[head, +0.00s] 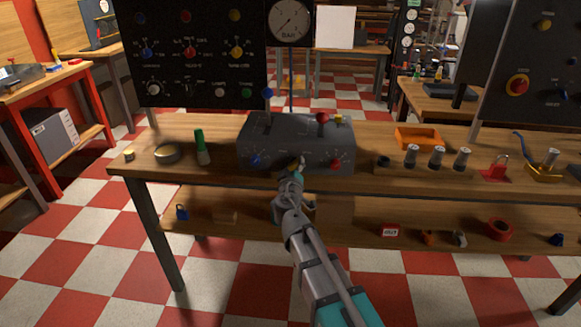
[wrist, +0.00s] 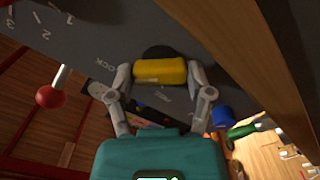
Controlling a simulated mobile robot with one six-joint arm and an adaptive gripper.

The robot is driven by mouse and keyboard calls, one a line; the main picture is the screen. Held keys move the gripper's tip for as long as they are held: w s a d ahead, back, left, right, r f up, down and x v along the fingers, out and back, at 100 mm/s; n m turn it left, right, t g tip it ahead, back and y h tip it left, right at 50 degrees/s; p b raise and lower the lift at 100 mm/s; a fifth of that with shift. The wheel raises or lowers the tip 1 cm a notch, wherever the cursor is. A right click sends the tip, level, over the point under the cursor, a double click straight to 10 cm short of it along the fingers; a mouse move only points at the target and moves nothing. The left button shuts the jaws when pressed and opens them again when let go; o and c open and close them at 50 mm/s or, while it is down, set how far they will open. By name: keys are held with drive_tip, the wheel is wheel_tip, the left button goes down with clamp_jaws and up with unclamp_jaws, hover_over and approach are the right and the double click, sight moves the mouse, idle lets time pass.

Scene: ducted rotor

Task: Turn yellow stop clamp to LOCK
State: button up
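The yellow stop clamp (wrist: 160,71) is a short yellow bar on a dark round base on the grey box (head: 270,135). In the wrist view my gripper (wrist: 160,70) has one finger at each end of the bar. The fingers are spread wide; I see no clear grip on it, and contact is hard to tell. In the head view my gripper (head: 293,172) is at the box's front face, between a blue knob (head: 257,160) and a red knob (head: 335,165), and hides the clamp.
A red-balled lever (wrist: 50,95) sticks out left of the clamp in the wrist view. A blue-balled lever (head: 267,93) rises from the box's top. An orange tray (head: 417,138) and several grey cylinders stand to the right. A green-topped bottle (head: 201,147) stands to the left.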

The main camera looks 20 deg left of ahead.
drive_tip(key=o, duration=0.4)
drive_tip(key=v, duration=1.2)
idle(0.3)
drive_tip(key=shift+w+d, duration=0.1)
drive_tip(key=shift+d, duration=0.05)
